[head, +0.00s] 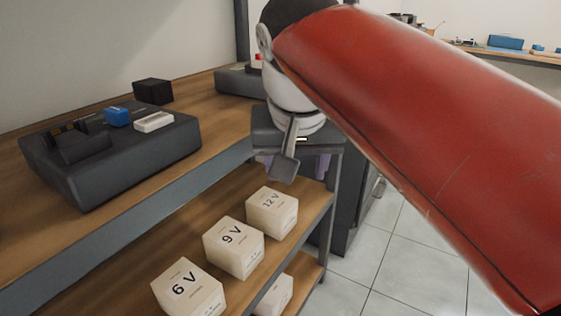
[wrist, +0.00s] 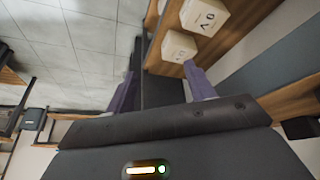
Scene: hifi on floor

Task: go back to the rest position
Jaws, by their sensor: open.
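My gripper (head: 294,165) is in front of the shelf unit's right end in the head view, near the 12 V box, partly hidden by its own wrist. In the wrist view its two purple fingers (wrist: 160,90) stand wide apart with nothing held between them. The red link of my arm fills the upper right of the head view. No rest position is marked in either view.
White boxes marked 6 V (head: 188,290), 9 V (head: 233,248) and 12 V (head: 271,212) stand on the lower shelf. A dark device (head: 110,150) and a black block (head: 153,92) are on the upper shelf (head: 226,148). Tiled floor (head: 400,260) at right is clear.

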